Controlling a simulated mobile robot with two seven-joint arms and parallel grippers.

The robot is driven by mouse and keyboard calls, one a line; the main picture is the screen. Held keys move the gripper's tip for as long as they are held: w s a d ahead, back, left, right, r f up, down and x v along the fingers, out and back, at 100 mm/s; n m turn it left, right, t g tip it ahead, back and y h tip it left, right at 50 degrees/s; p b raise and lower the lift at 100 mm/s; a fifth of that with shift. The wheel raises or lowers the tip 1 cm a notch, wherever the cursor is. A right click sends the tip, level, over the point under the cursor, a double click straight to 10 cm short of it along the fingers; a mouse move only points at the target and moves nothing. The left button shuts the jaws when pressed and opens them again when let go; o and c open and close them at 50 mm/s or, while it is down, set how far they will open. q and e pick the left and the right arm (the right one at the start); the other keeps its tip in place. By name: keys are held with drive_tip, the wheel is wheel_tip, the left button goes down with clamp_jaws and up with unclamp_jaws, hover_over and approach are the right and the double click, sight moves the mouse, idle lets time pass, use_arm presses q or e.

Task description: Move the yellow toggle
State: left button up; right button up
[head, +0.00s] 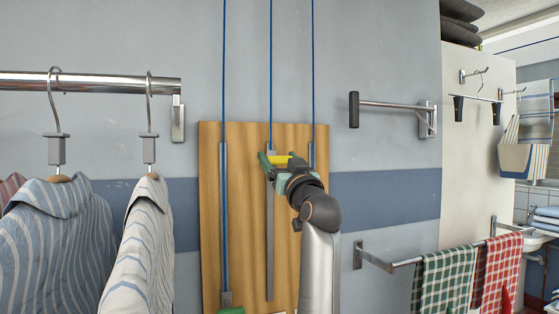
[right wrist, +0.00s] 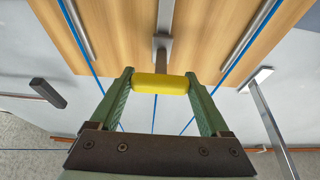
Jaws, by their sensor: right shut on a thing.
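The yellow toggle (head: 282,160) is at the upper middle of a wooden board on the wall, at the top of a grey vertical rail with a blue cord above it. My right gripper (head: 273,164) is at the toggle, its green fingers on either side of it. In the right wrist view the yellow toggle (right wrist: 161,83) lies across between the two fingertips of my right gripper (right wrist: 160,84), which is shut on it. My left gripper is not in view.
The wooden board (head: 211,215) carries other rails with blue cords and a green toggle (head: 231,310) low at left. Striped shirts (head: 52,240) hang from a rail (head: 95,81) at left. A wall bar (head: 390,105) and towels (head: 445,278) on a lower bar are at right.

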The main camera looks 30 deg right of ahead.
clamp_jaws()
use_arm(q)
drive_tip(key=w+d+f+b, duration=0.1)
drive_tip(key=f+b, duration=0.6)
drive_tip(key=b, duration=0.1)
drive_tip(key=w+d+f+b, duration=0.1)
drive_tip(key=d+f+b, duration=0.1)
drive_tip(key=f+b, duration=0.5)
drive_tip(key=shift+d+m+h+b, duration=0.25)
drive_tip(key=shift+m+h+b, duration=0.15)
drive_tip(key=shift+b, duration=0.85)
use_arm(e)
wheel_tip(320, 180, down, 35)
drive_tip(key=shift+w, duration=0.1)
drive_tip(key=o, duration=1.1)
unclamp_jaws()
drive_tip(key=shift+c, duration=0.2)
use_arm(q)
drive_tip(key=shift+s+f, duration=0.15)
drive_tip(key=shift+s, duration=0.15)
use_arm(e)
drive_tip(key=shift+o, duration=1.2)
drive_tip(key=shift+r, duration=0.2)
drive_tip(key=shift+s, duration=0.2)
